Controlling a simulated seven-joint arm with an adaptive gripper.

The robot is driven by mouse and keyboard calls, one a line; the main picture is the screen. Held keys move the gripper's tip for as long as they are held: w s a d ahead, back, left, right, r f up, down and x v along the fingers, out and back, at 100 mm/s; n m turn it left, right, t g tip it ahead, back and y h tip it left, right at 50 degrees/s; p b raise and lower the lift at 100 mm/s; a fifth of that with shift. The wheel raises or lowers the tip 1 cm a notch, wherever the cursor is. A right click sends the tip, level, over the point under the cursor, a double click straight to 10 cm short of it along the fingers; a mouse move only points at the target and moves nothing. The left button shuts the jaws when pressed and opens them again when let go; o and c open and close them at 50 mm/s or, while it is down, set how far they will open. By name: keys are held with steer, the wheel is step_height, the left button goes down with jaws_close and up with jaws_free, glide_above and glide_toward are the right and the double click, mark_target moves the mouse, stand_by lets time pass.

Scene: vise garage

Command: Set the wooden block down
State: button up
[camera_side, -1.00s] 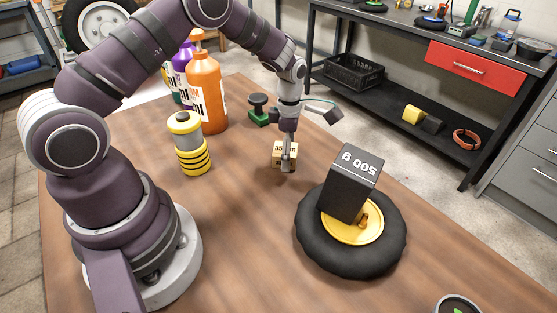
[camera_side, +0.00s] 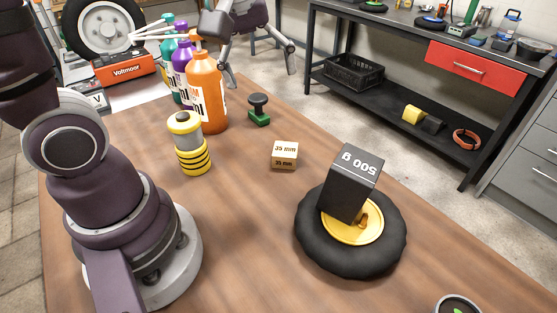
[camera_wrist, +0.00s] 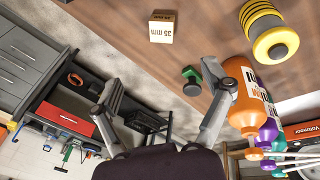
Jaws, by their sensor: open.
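The wooden block (camera_side: 285,155), a small pale cube marked "35 mm", sits on the wooden table (camera_side: 240,235) between the yellow-striped cylinder and the black tyre. It also shows near the top of the wrist view (camera_wrist: 162,27), with nothing touching it. My gripper (camera_side: 259,68) is raised high at the top of the side view, well behind and above the block. In the wrist view my gripper (camera_wrist: 163,108) has its two fingers spread wide with nothing held between them.
A black tyre with a yellow hub (camera_side: 312,250) carries a dark 500 g weight (camera_side: 350,183) right of the block. A yellow-striped cylinder (camera_side: 190,145), an orange bottle (camera_side: 206,90) and a green-based black stamp (camera_side: 259,110) stand behind and left. The table around the block is clear.

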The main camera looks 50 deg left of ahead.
steer(key=s+d+m+t, duration=0.2)
steer(key=s+m, duration=0.5)
steer(key=m, duration=0.5)
steer(key=shift+s+h, duration=0.15)
steer(key=shift+h, duration=0.15)
steer(key=shift+f, duration=0.1)
